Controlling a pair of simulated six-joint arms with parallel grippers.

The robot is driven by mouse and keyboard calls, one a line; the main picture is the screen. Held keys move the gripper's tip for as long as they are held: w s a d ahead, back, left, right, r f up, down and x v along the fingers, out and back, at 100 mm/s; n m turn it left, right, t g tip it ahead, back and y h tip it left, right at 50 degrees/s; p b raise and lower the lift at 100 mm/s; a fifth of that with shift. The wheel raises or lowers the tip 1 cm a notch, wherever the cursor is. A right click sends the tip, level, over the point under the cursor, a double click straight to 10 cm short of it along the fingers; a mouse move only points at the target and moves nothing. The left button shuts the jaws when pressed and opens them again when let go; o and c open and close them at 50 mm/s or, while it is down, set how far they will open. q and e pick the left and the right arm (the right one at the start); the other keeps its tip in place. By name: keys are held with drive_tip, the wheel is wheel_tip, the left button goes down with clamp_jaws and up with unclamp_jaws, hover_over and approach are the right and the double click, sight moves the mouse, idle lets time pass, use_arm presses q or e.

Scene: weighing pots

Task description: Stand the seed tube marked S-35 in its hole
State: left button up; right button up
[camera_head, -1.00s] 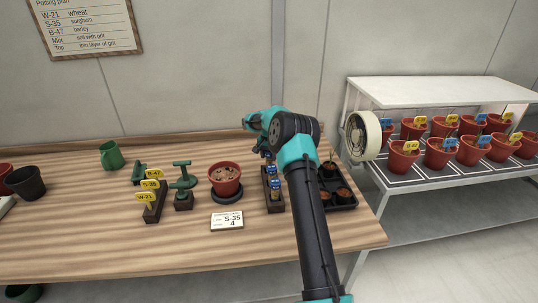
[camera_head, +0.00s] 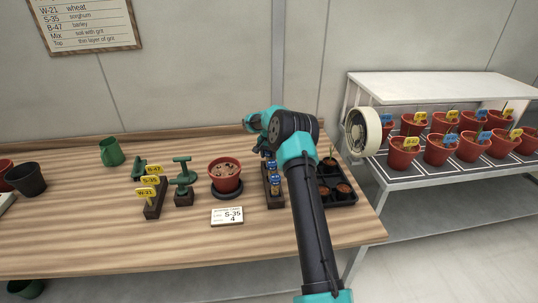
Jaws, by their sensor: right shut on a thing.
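The dark tube rack (camera_head: 274,201) stands on the bench right of the red pot, holding tubes with blue labels (camera_head: 273,179). The labels are too small to read. My right gripper (camera_head: 265,151) is at the far end of the rack, mostly hidden behind my own arm. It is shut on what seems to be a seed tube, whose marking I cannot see. Whether that tube is in a hole or above it I cannot tell. My left gripper is not in view.
The red pot (camera_head: 226,180) stands on a dark round base. A card (camera_head: 227,217) reads S-35, 4. Yellow tags (camera_head: 150,181) stand in a holder at left. A black tray (camera_head: 344,200) with small pots lies right of my arm. The front bench is clear.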

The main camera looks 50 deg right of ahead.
drive_tip(key=o, duration=1.4)
drive_tip(key=shift+r, duration=3.75)
drive_tip(key=shift+r, duration=2)
